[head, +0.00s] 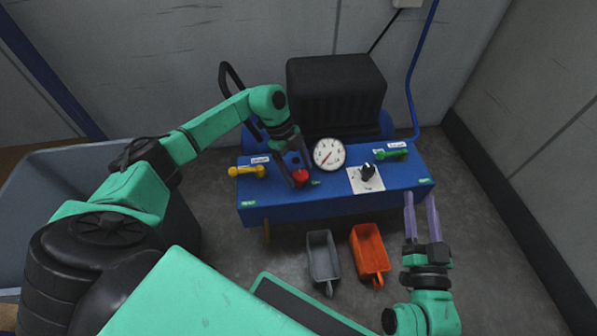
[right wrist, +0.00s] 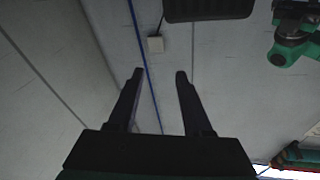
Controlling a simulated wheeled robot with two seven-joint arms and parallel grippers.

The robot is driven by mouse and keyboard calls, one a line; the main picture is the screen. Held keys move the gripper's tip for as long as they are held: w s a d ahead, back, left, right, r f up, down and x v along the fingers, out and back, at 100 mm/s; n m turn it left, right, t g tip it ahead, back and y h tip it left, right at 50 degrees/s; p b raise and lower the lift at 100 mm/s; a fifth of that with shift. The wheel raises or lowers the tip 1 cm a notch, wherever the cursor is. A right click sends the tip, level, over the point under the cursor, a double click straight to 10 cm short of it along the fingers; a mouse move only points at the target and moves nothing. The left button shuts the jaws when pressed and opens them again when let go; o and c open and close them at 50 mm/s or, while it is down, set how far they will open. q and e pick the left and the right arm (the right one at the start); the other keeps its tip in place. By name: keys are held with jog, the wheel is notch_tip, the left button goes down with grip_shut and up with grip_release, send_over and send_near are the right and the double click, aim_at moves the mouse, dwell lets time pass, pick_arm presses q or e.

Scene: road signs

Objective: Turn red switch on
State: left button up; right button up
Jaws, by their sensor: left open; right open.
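The red switch (head: 300,177) sits on the front left part of the top of a blue machine (head: 330,203). My left gripper (head: 296,179) is open over the red switch, with its fingers close around it. I cannot tell whether they touch it, and the fingers hide part of it. My right gripper (head: 421,200) is open and empty at the right front corner of the machine. Its two fingers also show open in the right wrist view (right wrist: 158,75), with nothing between them.
The machine top also carries a yellow valve handle (head: 247,171), a round gauge (head: 329,154), a black knob (head: 368,171) and a green handle (head: 391,154). A grey bin (head: 323,256) and an orange bin (head: 370,251) stand on the floor in front. Walls close in at back and right.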

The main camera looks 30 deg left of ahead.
pick_arm(q)
jog(key=shift+d+f, duration=0.1)
jog(key=shift+f, duration=0.2)
jog(key=c, duration=1.4)
jog(key=shift+o, duration=0.2)
pick_arm(e)
jog(key=r, duration=0.2)
jog(key=shift+w+d+r+t, duration=0.1)
jog(key=shift+w+r+t, duration=0.25)
jog(key=shift+w+t, duration=0.05)
